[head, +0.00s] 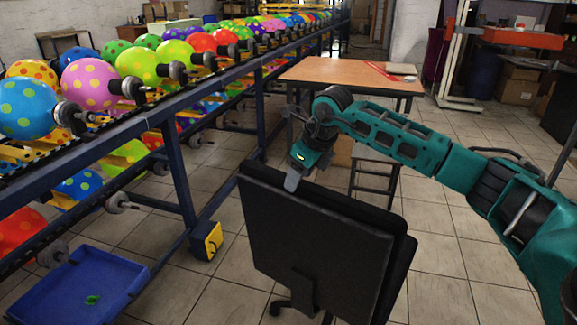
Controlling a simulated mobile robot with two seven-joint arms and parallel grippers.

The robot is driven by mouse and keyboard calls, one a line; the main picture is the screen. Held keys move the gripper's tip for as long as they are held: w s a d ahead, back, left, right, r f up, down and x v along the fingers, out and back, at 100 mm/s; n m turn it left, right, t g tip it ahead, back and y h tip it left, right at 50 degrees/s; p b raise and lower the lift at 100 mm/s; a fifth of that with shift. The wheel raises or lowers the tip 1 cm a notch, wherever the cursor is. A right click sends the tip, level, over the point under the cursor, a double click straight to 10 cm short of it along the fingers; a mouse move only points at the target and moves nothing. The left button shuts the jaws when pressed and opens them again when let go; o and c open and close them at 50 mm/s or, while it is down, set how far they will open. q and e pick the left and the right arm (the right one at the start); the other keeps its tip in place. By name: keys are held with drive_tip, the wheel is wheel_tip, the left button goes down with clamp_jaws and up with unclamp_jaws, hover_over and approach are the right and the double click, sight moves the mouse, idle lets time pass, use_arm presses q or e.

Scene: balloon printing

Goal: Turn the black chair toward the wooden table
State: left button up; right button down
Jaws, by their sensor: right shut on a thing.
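The black chair (320,245) stands in the middle foreground, with the flat rear of its backrest facing me and part of its base showing below. The wooden table (340,70) is behind it, with a brown top. My right gripper (292,182) comes in from the right and is shut on the top edge of the chair's backrest, left of its middle. The fingers are partly hidden by the gripper body and the backrest. My left gripper is not in the head view.
A long rack (180,170) with rows of coloured balloons runs along the left. A blue tray (85,285) sits at lower left, near a yellow box (206,241) at the rack's foot. Tiled floor (440,235) is clear right of the chair. Cardboard boxes (517,85) stand at the back right.

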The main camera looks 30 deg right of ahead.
sight(339, 193)
drive_tip(key=s+d+n, duration=0.1)
drive_tip(key=s, duration=0.1)
drive_tip(key=s+d+n+y+b, duration=0.1)
drive_tip(key=s, duration=0.2)
drive_tip(key=s+d+n, duration=0.1)
drive_tip(key=s, duration=0.1)
drive_tip(key=shift+s+d+n+g+y+b, duration=0.3)
drive_tip(key=shift+s+d+n, duration=0.1)
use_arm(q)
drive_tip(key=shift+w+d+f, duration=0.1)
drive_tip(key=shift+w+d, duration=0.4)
use_arm(e)
drive_tip(key=shift+s+d+n, duration=0.4)
drive_tip(key=shift+s, duration=0.2)
drive_tip(key=shift+c, duration=1.9)
unclamp_jaws()
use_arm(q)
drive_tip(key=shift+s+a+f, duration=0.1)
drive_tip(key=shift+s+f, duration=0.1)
use_arm(e)
drive_tip(key=shift+r, duration=0.15)
use_arm(q)
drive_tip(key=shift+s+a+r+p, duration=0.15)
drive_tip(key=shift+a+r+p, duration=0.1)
drive_tip(key=shift+p, duration=0.4)
use_arm(e)
drive_tip(key=v, duration=1.2)
drive_tip(key=shift+d+r, duration=0.25)
drive_tip(key=shift+r, duration=0.1)
